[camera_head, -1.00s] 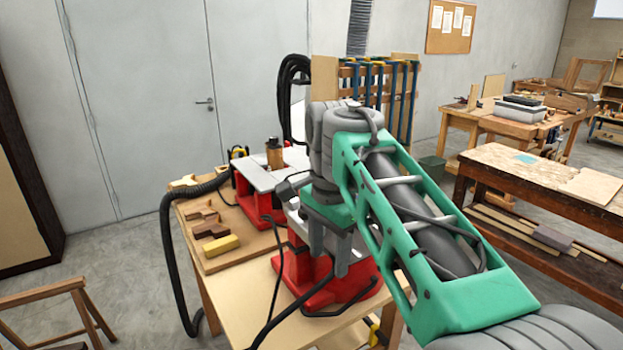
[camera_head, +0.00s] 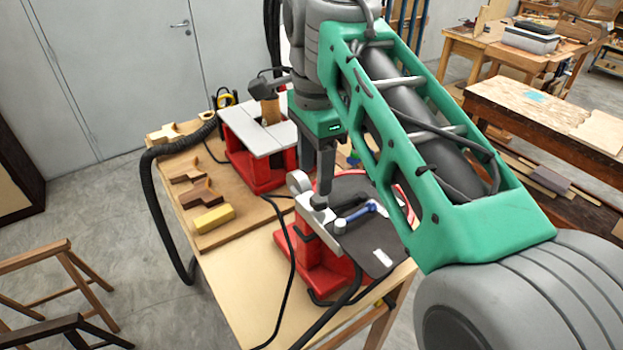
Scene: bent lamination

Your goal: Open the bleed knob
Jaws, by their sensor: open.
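A red machine (camera_head: 335,256) with a dark top plate (camera_head: 372,257) stands on the near part of the wooden bench. On its top are a small light-grey knob (camera_head: 340,226), a blue-handled part (camera_head: 357,213) and a grey round part (camera_head: 297,181). I cannot tell for sure which of these is the bleed knob. My gripper (camera_head: 314,186) points down over the left side of this machine, open, with nothing seen between its fingers. The fingertips appear close to the machine's grey front bar; whether they touch it cannot be told. My arm hides the machine's right rear.
Behind stands a second red machine with a grey table (camera_head: 258,140). Wooden blocks and a yellow block (camera_head: 213,219) lie on the bench's left. A stool (camera_head: 62,262) stands left; the floor between is clear.

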